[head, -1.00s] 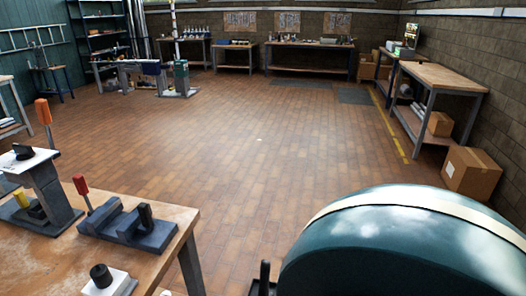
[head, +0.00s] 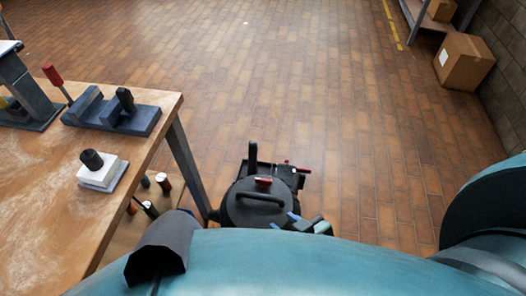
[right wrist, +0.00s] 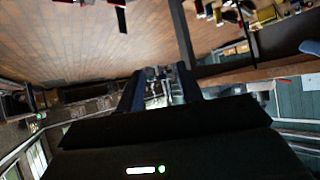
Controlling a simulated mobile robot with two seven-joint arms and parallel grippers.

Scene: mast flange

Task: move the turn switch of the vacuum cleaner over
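The vacuum cleaner (head: 240,208) stands on the floor right of the workbench; it is black and round, with a handle across its lid. A small red part with a pale edge (head: 263,182), probably the turn switch, sits on top behind the handle; its setting is too small to read. My right gripper (head: 306,222) shows as blue-grey finger pieces at the lid's near right edge, partly hidden by my teal arm; contact cannot be told. In the right wrist view its two dark fingers (right wrist: 160,88) stand apart with nothing between them. My left gripper is not in view.
The wooden workbench (head: 60,200) at left holds a blue-grey fixture (head: 110,115) and a white block with a black knob (head: 100,172). Bottles (head: 163,182) stand on its lower shelf. A cardboard box (head: 464,62) lies far right. The tiled floor between is free.

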